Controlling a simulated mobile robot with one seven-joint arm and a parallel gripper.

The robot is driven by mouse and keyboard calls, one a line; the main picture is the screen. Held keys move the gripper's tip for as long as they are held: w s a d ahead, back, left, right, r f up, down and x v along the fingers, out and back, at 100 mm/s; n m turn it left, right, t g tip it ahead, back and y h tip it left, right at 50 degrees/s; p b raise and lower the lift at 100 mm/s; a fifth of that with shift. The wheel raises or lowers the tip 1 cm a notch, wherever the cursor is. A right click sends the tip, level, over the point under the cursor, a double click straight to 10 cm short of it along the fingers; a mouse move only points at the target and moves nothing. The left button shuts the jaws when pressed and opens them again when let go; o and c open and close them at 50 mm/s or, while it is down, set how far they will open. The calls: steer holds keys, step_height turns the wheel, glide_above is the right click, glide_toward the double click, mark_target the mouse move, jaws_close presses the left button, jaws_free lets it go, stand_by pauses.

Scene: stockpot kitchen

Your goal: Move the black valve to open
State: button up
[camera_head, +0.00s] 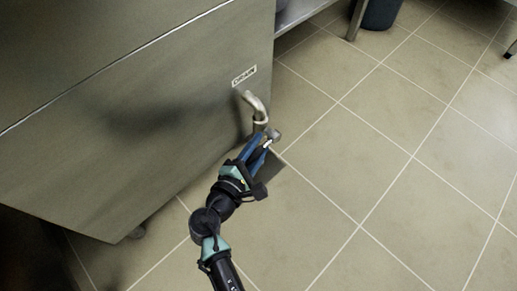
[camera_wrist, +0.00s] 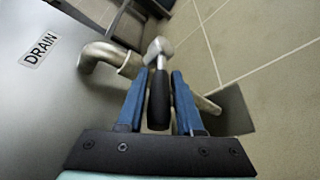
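The black valve handle (camera_wrist: 158,100) shows in the wrist view, joined to a silver metal valve head (camera_wrist: 158,48). It lies lengthwise between the two blue fingers of my gripper (camera_wrist: 160,72). The fingers stand apart, one on each side of the handle, with narrow gaps; firm contact does not show. In the head view my gripper (camera_head: 261,146) is at the valve, just below the bent metal drain pipe (camera_head: 257,104). The handle is mostly hidden by the fingers there.
A large steel appliance (camera_head: 150,110) with a DRAIN label (camera_head: 244,76) stands close on the left. The drain pipe (camera_wrist: 108,54) comes out of its side beside my fingers. Tiled floor (camera_head: 400,150) to the right is clear. A dark bin (camera_head: 381,12) stands at the back.

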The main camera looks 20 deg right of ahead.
steer(key=shift+w+d, duration=0.1)
steer(key=shift+w, duration=0.05)
jaws_close()
stand_by(1.4)
